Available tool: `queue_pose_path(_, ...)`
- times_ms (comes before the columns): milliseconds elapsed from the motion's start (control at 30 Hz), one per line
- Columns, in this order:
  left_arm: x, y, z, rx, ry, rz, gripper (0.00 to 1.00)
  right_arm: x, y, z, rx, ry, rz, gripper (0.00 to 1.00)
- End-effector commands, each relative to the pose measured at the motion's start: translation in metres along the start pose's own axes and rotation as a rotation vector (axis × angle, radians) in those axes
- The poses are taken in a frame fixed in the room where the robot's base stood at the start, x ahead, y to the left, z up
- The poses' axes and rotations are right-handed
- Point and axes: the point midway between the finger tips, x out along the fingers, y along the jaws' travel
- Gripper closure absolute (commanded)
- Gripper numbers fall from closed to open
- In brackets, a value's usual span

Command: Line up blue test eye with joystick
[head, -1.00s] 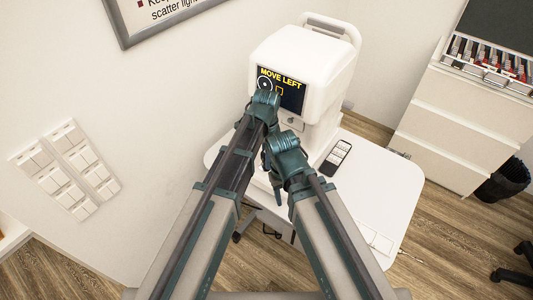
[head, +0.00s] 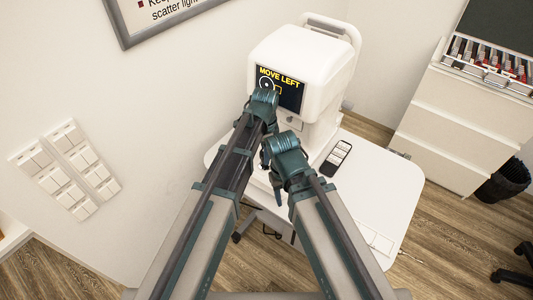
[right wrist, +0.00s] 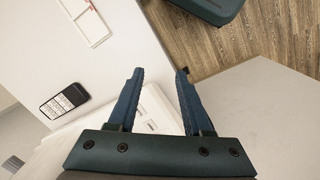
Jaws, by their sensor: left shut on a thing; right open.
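A white eye-testing machine (head: 300,60) stands on a white table. Its dark screen (head: 292,97) reads "MOVE LEFT" and shows a ring (head: 266,84) to the left of a small yellow square (head: 278,90). My left gripper (head: 264,102) is in front of the screen's lower left, shut on what seems to be the joystick, which its arm hides. My right gripper (head: 284,145) is lower and to the right, beside the machine's base. In the right wrist view it (right wrist: 158,73) is open and empty. I cannot make out the blue test eye.
A handset with buttons (head: 337,158) lies on the table (head: 385,190) right of the machine; it also shows in the right wrist view (right wrist: 64,100). White drawers (head: 445,120) stand at the right. The table's right part is mostly clear.

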Motion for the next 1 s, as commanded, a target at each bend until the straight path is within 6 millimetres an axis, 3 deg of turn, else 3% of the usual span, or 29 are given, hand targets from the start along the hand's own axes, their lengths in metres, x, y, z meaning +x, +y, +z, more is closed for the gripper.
queue_pose_path(633, 0.000, -0.020, 0.008, -0.001, 0.000, -0.006, 1.00, 0.000, 0.000, 0.000, 0.000, 0.000, 0.000, 0.50)
queue_pose_path(1000, 0.000, -0.021, 0.009, 0.000, 0.000, -0.005, 1.00, 0.000, 0.000, 0.000, 0.000, 0.000, 0.000, 0.50)
